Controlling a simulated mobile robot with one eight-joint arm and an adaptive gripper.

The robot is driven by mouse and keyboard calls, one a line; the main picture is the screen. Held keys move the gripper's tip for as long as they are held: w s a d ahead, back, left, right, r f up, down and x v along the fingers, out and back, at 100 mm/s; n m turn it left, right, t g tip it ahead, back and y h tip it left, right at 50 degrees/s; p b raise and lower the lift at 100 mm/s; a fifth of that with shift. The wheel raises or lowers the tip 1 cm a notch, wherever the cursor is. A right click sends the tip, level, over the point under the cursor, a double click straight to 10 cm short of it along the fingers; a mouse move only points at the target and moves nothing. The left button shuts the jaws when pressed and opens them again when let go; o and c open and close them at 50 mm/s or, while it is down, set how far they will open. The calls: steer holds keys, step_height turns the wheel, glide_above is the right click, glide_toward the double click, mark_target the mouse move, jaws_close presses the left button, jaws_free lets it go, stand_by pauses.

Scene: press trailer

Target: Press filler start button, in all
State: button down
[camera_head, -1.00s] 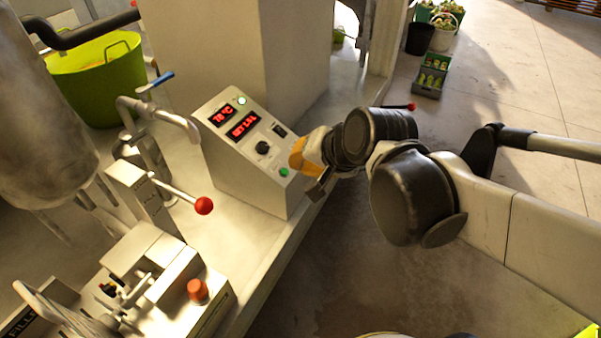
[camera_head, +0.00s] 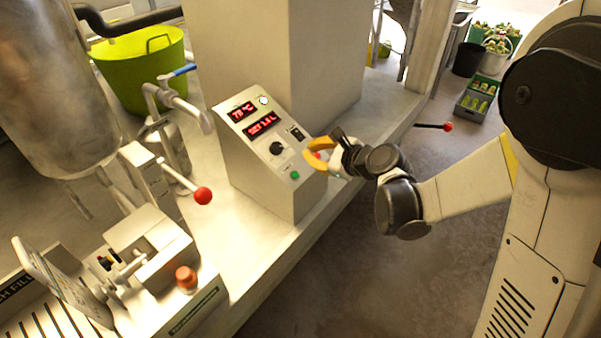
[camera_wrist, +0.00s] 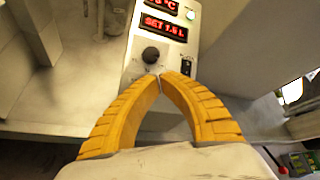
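The control box (camera_head: 262,160) stands on the pale bench, with lit red displays (camera_head: 258,124), a black knob (camera_head: 276,148), a rocker switch (camera_head: 297,133) and a green button (camera_head: 295,175). My gripper (camera_head: 309,149) hovers at the right edge of its sloping panel. In the wrist view, its yellow fingers (camera_wrist: 158,77) meet at the tips with nothing seen between them, in front of the knob (camera_wrist: 151,54). The green button is not visible there. Contact with the panel cannot be told. The filler (camera_head: 150,250) at lower left carries an orange-red button (camera_head: 186,278), apart from my gripper.
A lever with a red ball (camera_head: 203,195) stands left of the box, near a blue-handled tap (camera_head: 178,75) and a metal tank (camera_head: 60,90). A green tub (camera_head: 140,70) is behind. Another red-ended lever (camera_head: 447,126) projects at right. The floor right of the bench is open.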

steer(key=shift+a+f, duration=0.1)
steer(key=b, duration=0.6)
glide_toward(291, 166)
steer(key=x, duration=0.5)
steer(key=shift+w+a+r, duration=0.2)
steer(key=shift+w+r, duration=0.05)
steer(key=shift+w, duration=0.05)
stand_by(0.8)
steer(key=shift+w+a+f+b, duration=0.1)
steer(key=shift+a+f+b, duration=0.05)
steer(key=shift+f+b, duration=0.25)
steer(key=shift+w+a+f+b, duration=0.1)
steer(key=shift+f+b, duration=0.2)
steer(key=shift+b, duration=0.05)
stand_by(0.5)
stand_by(0.3)
steer(key=shift+s+d+r+p, duration=0.15)
steer(key=shift+r+p, duration=0.1)
steer(key=shift+r, duration=0.15)
steer(key=shift+s+d+r+p, duration=0.1)
steer(key=shift+d+r+p, duration=0.05)
steer(key=shift+r+p, duration=0.15)
steer(key=shift+r, duration=0.15)
